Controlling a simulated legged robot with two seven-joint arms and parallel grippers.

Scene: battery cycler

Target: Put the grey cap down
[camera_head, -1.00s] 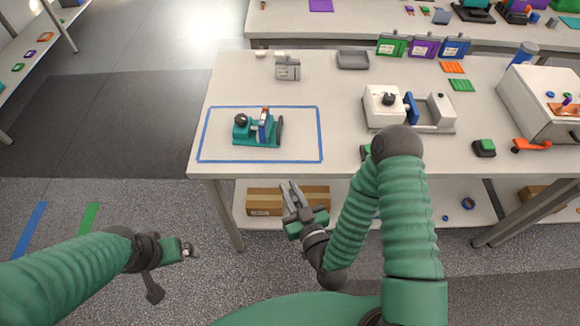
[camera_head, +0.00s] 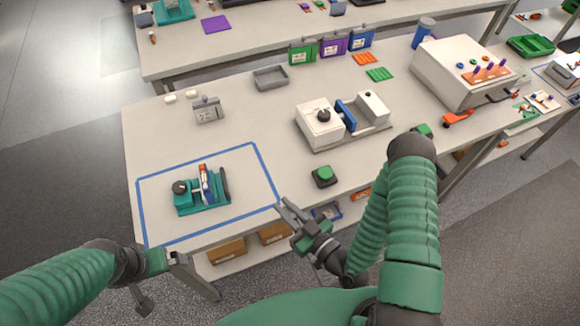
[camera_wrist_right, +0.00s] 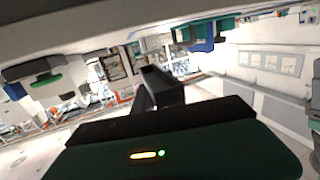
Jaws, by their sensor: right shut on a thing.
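My right gripper (camera_head: 288,210) is just off the front edge of the table, right of the blue tape rectangle, in the head view. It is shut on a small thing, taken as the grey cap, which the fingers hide. In the right wrist view the dark fingers (camera_wrist_right: 160,85) show, but I cannot make out the cap between them. My left gripper (camera_head: 178,262) is low at the left, in front of the table, and its jaws are unclear.
A blue tape rectangle (camera_head: 262,165) on the table (camera_head: 250,120) surrounds a teal fixture (camera_head: 203,197). Behind it stand a grey block (camera_head: 207,110) and a grey tray (camera_head: 270,78). A white device (camera_head: 322,125) and a green button (camera_head: 324,175) stand to the right. Clear tabletop lies between.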

